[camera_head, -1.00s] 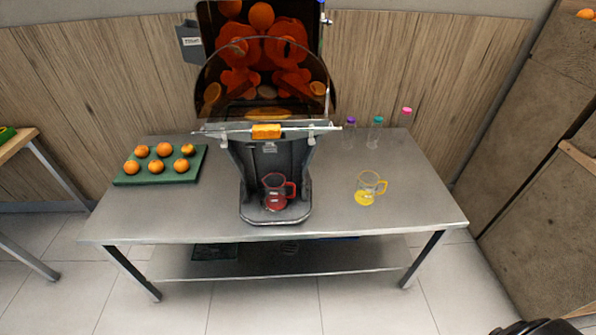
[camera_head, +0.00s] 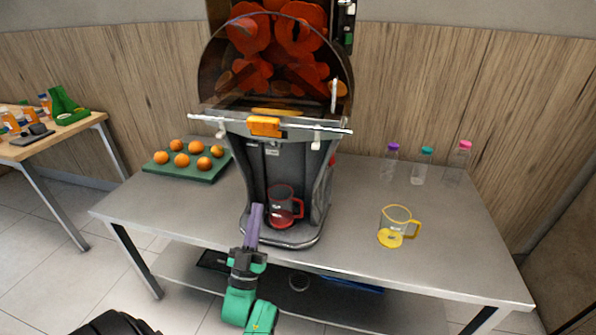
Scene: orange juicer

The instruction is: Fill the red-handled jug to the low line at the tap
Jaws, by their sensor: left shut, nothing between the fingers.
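The red-handled jug (camera_head: 282,211) stands upright on the drip tray (camera_head: 292,240) of the juicer (camera_head: 332,165), below its orange tap (camera_head: 264,126). It is clear with a red lower part, and its handle points right. I cannot make out a low line or any juice level. My left gripper (camera_head: 257,208), with purple fingers, is shut and empty. In the picture it is just left of the jug, near the tray's front left edge. I cannot tell whether it touches anything. My right gripper is not in view.
A yellow-handled jug (camera_head: 392,238) stands to the right on the metal table (camera_head: 450,255). Several capped bottles (camera_head: 419,175) stand behind it. A green tray (camera_head: 205,176) of oranges lies to the left. A side table (camera_head: 62,133) stands far left. The table's front right is clear.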

